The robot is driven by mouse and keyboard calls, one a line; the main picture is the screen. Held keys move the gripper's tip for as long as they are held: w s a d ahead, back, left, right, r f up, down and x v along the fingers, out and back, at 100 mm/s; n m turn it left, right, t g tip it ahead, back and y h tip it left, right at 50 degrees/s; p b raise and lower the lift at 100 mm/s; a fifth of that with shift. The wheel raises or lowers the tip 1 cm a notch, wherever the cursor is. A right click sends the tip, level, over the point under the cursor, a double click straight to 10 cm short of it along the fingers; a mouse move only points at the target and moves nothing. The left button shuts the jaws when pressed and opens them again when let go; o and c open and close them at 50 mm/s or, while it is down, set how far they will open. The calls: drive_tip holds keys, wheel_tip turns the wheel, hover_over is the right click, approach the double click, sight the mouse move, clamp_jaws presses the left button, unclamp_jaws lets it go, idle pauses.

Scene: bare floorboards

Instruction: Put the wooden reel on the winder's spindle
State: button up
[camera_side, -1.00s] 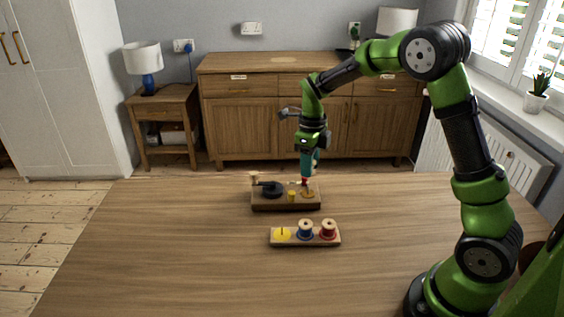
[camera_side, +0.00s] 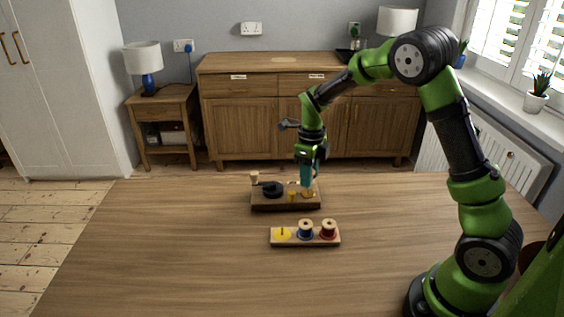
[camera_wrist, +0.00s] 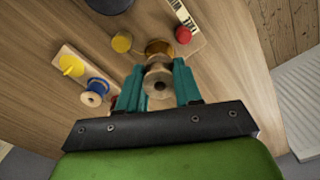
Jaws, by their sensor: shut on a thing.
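My gripper (camera_wrist: 158,92) is shut on the wooden reel (camera_wrist: 157,80), a pale tan spool with a dark centre hole, in the wrist view. Its teal fingers press the reel from both sides. The reel is at the brass disc (camera_wrist: 160,46) at the right end of the winder (camera_side: 284,205), a wooden base. In the side view my gripper (camera_side: 307,187) is low over that end. The spindle is hidden by the reel and fingers. I cannot tell whether the reel is around the spindle or just above it.
The winder carries a black disc (camera_side: 271,188), a yellow knob (camera_side: 291,196) and a red knob (camera_wrist: 183,35). In front, a wooden rack (camera_side: 291,243) holds a yellow disc with a bare peg (camera_side: 283,234), a blue reel (camera_side: 305,230) and a red reel (camera_side: 328,230).

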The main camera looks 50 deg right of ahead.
drive_tip(key=shift+f, duration=1.75)
idle(0.7)
drive_tip(key=o, duration=1.1)
drive_tip(key=shift+r, duration=3.55)
